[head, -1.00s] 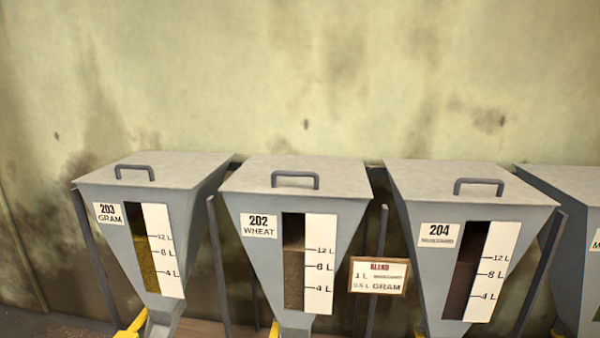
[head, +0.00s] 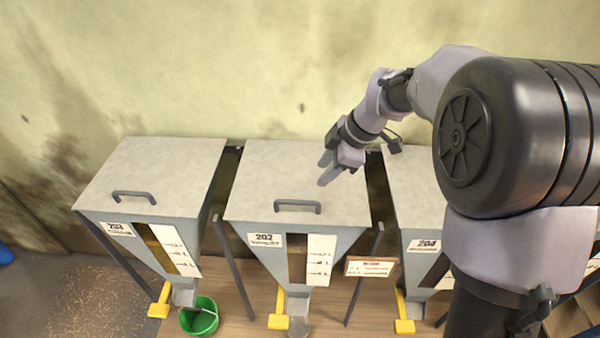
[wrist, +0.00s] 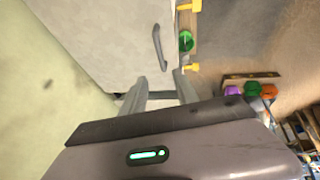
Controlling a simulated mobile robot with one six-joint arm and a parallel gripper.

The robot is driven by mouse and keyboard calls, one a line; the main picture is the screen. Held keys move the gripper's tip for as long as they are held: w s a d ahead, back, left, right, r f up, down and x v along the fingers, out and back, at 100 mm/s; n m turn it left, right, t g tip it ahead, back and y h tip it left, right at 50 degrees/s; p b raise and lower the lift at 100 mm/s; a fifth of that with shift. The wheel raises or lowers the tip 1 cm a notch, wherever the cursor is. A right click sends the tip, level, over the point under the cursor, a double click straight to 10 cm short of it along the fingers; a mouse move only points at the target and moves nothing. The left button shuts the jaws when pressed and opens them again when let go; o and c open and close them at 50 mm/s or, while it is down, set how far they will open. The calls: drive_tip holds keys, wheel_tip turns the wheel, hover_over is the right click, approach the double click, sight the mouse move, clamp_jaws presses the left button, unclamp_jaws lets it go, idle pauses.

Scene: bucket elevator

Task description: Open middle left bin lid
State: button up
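The middle left bin, labelled 202 (head: 262,240), is a grey hopper. Its pale flat lid (head: 290,170) lies shut, with a dark bar handle (head: 297,206) near the front edge. My gripper (head: 325,172) is above the right rear part of this lid, behind and right of the handle. Its two fingers are apart with nothing between them.
Bin 203 (head: 118,228) stands left and bin 204 (head: 425,245) right, partly behind my arm. A green bucket (head: 200,316) stands below bin 203. Yellow levers (head: 278,310) stick out below the bins. The wall (head: 250,60) is close behind. Coloured buckets (wrist: 252,88) show in the wrist view.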

sight(298, 201)
drive_tip(key=x, duration=1.5)
drive_tip(key=shift+p, duration=0.35)
drive_tip(key=shift+w+a+f, duration=0.15)
drive_tip(key=shift+f, duration=0.1)
clamp_jaws()
